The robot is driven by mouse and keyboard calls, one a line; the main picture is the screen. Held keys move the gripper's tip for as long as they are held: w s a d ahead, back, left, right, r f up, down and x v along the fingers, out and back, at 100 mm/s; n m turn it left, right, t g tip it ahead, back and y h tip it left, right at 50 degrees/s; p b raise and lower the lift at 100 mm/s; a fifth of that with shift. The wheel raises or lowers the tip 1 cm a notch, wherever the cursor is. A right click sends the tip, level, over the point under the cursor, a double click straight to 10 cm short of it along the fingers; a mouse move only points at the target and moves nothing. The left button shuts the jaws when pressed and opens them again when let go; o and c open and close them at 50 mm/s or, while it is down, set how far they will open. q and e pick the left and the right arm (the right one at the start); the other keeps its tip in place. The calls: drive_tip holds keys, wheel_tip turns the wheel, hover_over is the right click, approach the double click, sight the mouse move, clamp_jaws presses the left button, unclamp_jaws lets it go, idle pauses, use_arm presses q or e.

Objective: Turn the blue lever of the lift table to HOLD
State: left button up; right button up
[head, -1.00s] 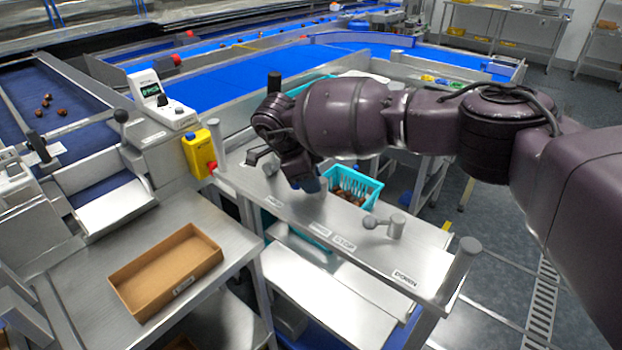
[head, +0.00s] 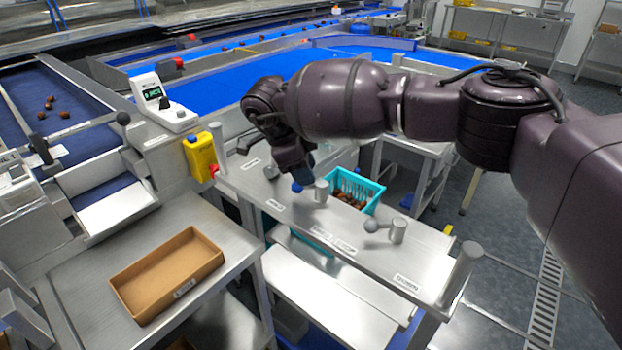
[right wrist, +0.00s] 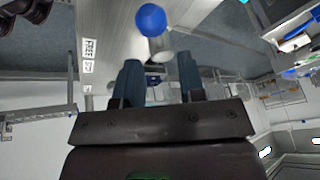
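The lift table's blue lever shows in the head view as a blue ball knob (head: 296,187) beside a short grey post (head: 321,190) on the steel top. In the right wrist view the blue knob (right wrist: 150,19) lies beyond the fingertips. My right gripper (head: 303,166) is just behind and above the knob in the head view. Its two dark fingers (right wrist: 160,74) stand apart with nothing between them that I can see held. White labels (head: 275,204) lie near the lever; one reads FREE in the right wrist view (right wrist: 90,48). My left gripper is out of view.
A second lever with a grey ball (head: 371,226) stands to the right, close to the steel top's front labels. A turquoise basket of dates (head: 376,188) sits behind the top. A brown tray (head: 136,313) is at the left. Upright posts (head: 461,272) edge the top.

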sight(295, 186)
drive_tip(key=v, duration=0.5)
drive_tip(key=shift+a+r, duration=0.1)
drive_tip(key=shift+r, duration=0.2)
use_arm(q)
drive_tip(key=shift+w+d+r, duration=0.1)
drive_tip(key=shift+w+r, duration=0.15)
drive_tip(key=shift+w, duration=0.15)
use_arm(e)
drive_tip(key=shift+s+a+r, duration=0.1)
drive_tip(key=shift+a+r, duration=0.15)
drive_tip(key=shift+r, duration=0.3)
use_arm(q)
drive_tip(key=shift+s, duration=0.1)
